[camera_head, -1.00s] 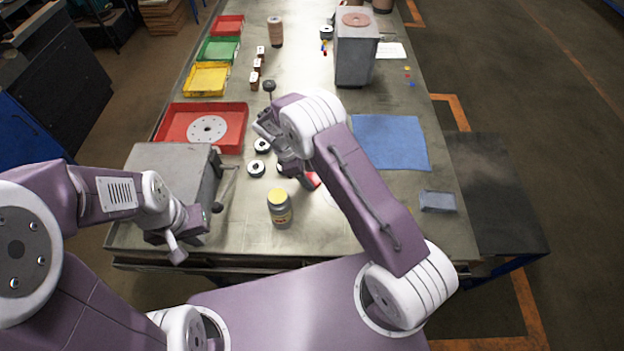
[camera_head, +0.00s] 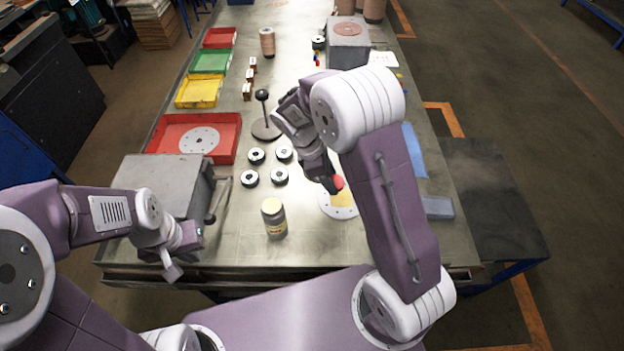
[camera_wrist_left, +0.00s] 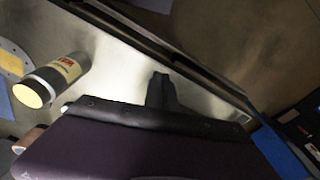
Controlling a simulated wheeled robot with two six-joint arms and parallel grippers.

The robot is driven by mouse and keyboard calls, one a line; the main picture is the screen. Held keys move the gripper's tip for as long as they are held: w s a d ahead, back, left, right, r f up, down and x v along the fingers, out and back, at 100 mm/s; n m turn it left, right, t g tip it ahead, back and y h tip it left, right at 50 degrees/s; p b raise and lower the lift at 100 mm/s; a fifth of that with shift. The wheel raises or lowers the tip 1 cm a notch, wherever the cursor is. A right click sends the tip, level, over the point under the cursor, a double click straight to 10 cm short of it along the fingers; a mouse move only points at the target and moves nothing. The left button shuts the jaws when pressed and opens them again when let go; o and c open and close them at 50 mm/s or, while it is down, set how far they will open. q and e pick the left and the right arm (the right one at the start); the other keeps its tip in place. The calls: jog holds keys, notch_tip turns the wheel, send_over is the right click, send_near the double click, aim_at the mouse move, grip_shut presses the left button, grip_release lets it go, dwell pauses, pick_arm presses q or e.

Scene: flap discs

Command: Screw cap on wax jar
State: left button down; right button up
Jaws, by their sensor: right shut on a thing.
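The wax jar (camera_head: 275,222) stands upright near the table's front edge, with a grey body and a pale yellow top. In the left wrist view the jar (camera_wrist_left: 52,76) shows its label and round yellow top. My right gripper (camera_head: 331,184) is shut on a small red thing (camera_head: 338,182), seemingly the cap, mostly hidden by the fingers. It is to the right of the jar and apart from it, over a pale disc. My left gripper (camera_head: 178,262) is empty, left of the jar at the front edge; its fingers look together in the left wrist view (camera_wrist_left: 161,92).
A pale disc with a yellow middle (camera_head: 340,207) lies right of the jar. Several black-and-white discs (camera_head: 251,178) lie behind the jar, near a dark stand (camera_head: 265,130). A grey box with a lever (camera_head: 165,184) is at left. Red, green and yellow trays line the left edge.

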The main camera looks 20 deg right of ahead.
aim_at(340, 186)
jog(key=shift+s+d+r, duration=0.9)
jog(key=shift+s+d, duration=0.2)
